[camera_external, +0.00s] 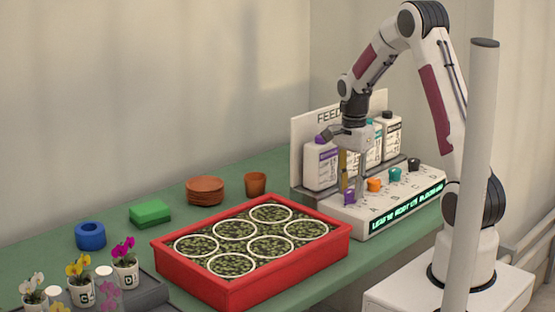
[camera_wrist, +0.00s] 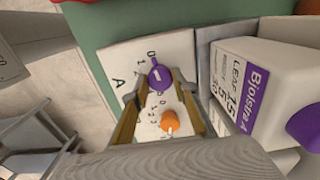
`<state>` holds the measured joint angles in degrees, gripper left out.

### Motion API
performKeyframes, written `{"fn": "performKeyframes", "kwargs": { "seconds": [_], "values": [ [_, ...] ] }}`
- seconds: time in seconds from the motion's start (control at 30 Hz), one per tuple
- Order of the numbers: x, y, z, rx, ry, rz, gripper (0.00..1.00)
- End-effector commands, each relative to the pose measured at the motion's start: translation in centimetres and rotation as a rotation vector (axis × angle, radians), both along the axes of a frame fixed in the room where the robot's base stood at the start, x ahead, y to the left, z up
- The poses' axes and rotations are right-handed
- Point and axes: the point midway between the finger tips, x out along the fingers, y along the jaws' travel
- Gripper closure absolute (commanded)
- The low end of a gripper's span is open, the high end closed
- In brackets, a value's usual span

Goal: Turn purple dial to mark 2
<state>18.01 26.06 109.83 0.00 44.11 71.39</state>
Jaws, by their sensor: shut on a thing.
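The purple dial (camera_external: 349,197) is at the left end of the white dial panel. It also shows in the wrist view (camera_wrist: 158,79), with a pale line on its top and printed marks 0, 1 and 2 at its upper left, near the letter A. I cannot tell for sure which mark the line points at. My gripper (camera_external: 356,184) points down over this dial. In the wrist view my gripper (camera_wrist: 158,92) has one finger on each side of the purple dial and is shut on it.
An orange dial (camera_external: 374,185), a teal dial (camera_external: 394,174) and a black dial (camera_external: 413,164) sit along the panel (camera_external: 400,200). Bottles, including a purple-labelled one (camera_external: 320,165), stand close behind. A red tray (camera_external: 260,290) of pot rings stands to the left.

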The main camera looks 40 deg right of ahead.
Motion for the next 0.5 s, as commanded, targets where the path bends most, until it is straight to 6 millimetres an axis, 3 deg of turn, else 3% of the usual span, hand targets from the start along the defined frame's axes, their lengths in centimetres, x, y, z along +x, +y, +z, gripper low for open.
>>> {"fn": "performKeyframes", "kwargs": {
  "seconds": [0.5],
  "values": [
    [0.00, 0.00, 0.00, 0.000, 0.000, 0.224, 0.94]
  ]
}}
